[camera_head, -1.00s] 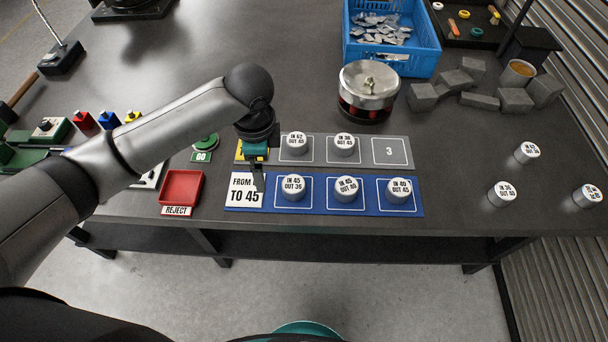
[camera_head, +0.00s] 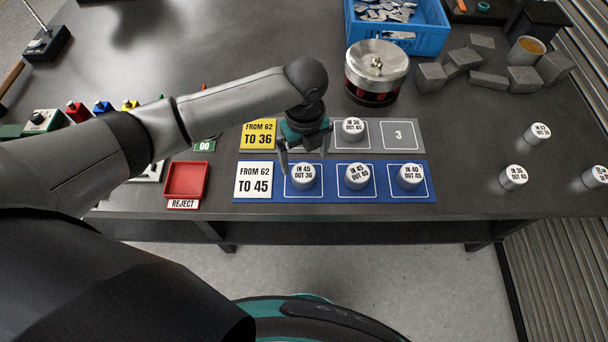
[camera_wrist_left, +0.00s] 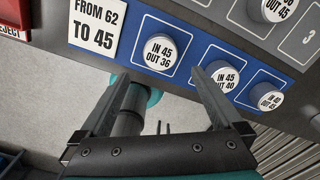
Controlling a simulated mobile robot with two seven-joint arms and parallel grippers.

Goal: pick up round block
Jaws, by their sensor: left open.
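Several grey round blocks with white labelled tops are in view. Three sit in the squares of the blue strip (camera_head: 434,194): "IN 45 OUT 36" (camera_head: 302,176), one in the middle (camera_head: 358,176) and one at the right (camera_head: 410,177). My left gripper (camera_head: 304,158) is open and empty, fingers down, over the left end of the strips. In the left wrist view the "IN 45 OUT 36" block (camera_wrist_left: 158,52) shows between and beyond the fingers. A block (camera_head: 354,129) sits in the grey strip (camera_head: 427,150); my gripper covers that strip's first square. My right gripper is out of view.
Loose round blocks (camera_head: 514,177) stand at the right. Square "3" (camera_head: 399,136) is empty. A red reject tray (camera_head: 186,166) lies left of the strips. Behind stand a lidded metal pot (camera_head: 376,70), a blue crate (camera_head: 436,36) and grey blocks (camera_head: 489,80).

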